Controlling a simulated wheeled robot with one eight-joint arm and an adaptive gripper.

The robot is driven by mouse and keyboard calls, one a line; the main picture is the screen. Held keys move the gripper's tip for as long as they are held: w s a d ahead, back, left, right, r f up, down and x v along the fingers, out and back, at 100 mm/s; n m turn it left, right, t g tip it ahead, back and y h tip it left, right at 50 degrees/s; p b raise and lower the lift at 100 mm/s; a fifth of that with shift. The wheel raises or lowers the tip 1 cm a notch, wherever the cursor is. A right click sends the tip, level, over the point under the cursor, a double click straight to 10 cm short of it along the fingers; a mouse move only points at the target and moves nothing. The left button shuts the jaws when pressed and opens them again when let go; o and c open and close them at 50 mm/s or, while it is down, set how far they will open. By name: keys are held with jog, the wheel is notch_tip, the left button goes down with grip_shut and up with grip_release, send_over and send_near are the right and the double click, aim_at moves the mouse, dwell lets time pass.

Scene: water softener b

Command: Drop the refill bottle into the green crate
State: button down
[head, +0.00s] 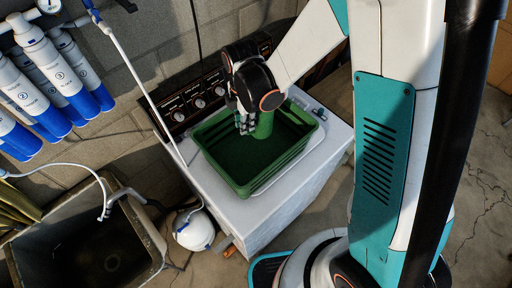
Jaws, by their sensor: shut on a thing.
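The green crate (278,162) sits on top of the white appliance in the middle of the head view, its open top facing up. My gripper (245,126) points down over the crate's inner back part. It is shut on a green bottle (264,126), which looks like the refill bottle. The bottle shows just right of my fingers, inside the crate's outline. I cannot tell whether it touches the crate floor, and my fingers hide part of it.
The white appliance (270,215) has a dark knob panel (190,100) behind the crate. A grey sink (80,245) stands at lower left. Blue-and-white filter cylinders (45,80) hang on the wall at upper left.

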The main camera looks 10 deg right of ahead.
jog(key=c, duration=1.5)
grip_release()
jog(key=shift+o, duration=0.2)
jog(key=shift+r, duration=0.15)
notch_tip(320, 180, up, 12)
jog(key=shift+s+f, duration=0.1)
